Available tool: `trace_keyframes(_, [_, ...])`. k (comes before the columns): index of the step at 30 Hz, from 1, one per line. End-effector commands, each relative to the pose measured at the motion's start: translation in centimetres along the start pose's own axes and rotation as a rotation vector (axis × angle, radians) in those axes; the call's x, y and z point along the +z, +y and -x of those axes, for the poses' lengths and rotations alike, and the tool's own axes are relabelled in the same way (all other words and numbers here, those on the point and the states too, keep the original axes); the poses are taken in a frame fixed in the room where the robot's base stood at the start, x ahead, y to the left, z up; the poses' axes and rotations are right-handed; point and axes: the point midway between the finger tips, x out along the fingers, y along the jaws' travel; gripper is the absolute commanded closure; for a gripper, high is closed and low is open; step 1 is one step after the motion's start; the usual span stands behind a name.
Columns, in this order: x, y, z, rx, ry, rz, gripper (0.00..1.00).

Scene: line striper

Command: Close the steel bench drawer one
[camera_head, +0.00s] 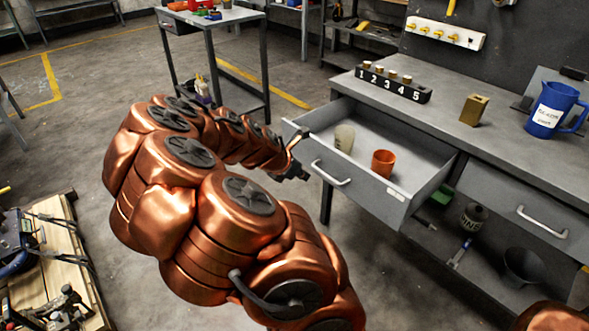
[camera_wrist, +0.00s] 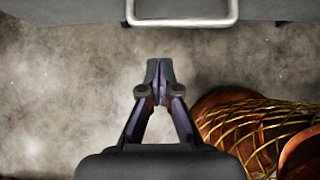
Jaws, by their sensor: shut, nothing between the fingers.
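The steel bench drawer (camera_head: 375,190) on the left side of the grey workbench stands pulled out, with its front and silver handle (camera_head: 330,174) facing my arm. A pale cup (camera_head: 344,138) and an orange cup (camera_head: 383,163) stand inside it. My gripper (camera_head: 303,174) is near the left part of the drawer front. In the wrist view my gripper (camera_wrist: 159,68) is shut and empty, its fingertips together. The drawer handle (camera_wrist: 182,22) shows at the top of that view, a short way beyond the fingertips and apart from them.
A second drawer with a handle (camera_head: 542,222) is shut at the right. The bench top (camera_head: 440,115) holds a numbered block (camera_head: 392,85), a brass block (camera_head: 473,109) and a blue jug (camera_head: 553,108). A lower shelf holds a dark bottle (camera_head: 473,217). A pallet (camera_head: 55,260) lies left on the floor.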

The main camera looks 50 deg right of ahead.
Motion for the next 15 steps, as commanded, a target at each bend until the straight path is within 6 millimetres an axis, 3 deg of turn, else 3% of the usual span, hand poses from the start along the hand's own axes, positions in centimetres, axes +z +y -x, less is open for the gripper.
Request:
trace_keyframes(6, [1.4,-0.1,-1.9,-0.004,0.001,-0.001,1.0])
trace_keyframes(15, [2.3,-0.1,-3.0,-0.003,0.001,-0.001,1.0])
